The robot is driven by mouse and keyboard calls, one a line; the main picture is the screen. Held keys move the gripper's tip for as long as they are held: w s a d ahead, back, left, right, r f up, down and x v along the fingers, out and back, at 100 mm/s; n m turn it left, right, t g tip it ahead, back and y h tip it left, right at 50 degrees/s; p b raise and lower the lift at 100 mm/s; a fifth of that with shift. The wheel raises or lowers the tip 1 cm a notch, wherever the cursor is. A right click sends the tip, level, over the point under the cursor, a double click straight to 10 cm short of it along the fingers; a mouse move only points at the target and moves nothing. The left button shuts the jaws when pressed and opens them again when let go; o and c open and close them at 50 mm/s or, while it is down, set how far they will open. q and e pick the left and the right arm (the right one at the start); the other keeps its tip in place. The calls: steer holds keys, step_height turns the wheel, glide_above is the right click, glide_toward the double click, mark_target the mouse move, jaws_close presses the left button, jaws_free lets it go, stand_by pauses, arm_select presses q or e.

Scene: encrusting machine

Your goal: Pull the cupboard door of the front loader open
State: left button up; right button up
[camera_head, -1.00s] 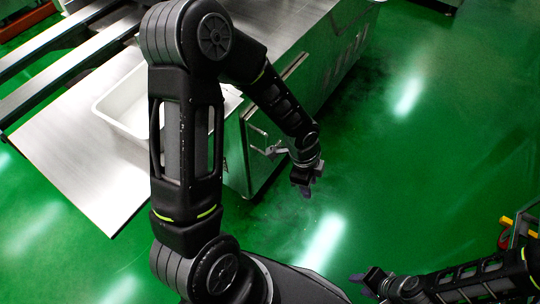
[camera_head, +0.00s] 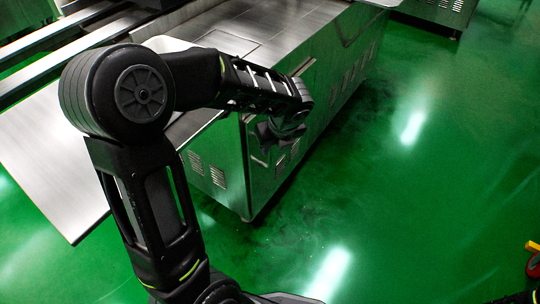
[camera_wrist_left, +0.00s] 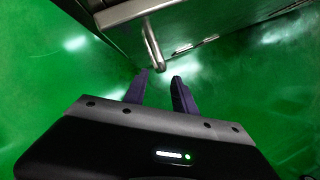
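The front loader (camera_head: 228,172) is a steel cabinet in the middle of the head view, with vent slots in its sides. In the left wrist view a bar handle (camera_wrist_left: 153,44) sticks out from the cabinet's metal face (camera_wrist_left: 190,27). My left gripper (camera_head: 275,130) is close beside the cabinet in the head view and covers part of it. In the left wrist view my left gripper (camera_wrist_left: 160,77) has its two dark fingers apart, with nothing between them. The handle lies just beyond the fingertips, apart from them. The cupboard door looks shut. My right gripper is out of view.
A flat steel plate (camera_head: 50,160) and dark rails reach out at the left. A white tub (camera_head: 165,44) is partly hidden behind my left arm. Open green floor (camera_head: 400,200) lies to the right. A red wheel (camera_head: 534,264) shows at the right edge.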

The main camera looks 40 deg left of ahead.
mark_target(271, 153)
arm_select(q)
steer(key=b+x, duration=0.3)
steer(key=x, duration=0.4)
steer(key=shift+d, duration=0.1)
steer(key=shift+c, duration=0.4)
jaws_close()
stand_by(0.8)
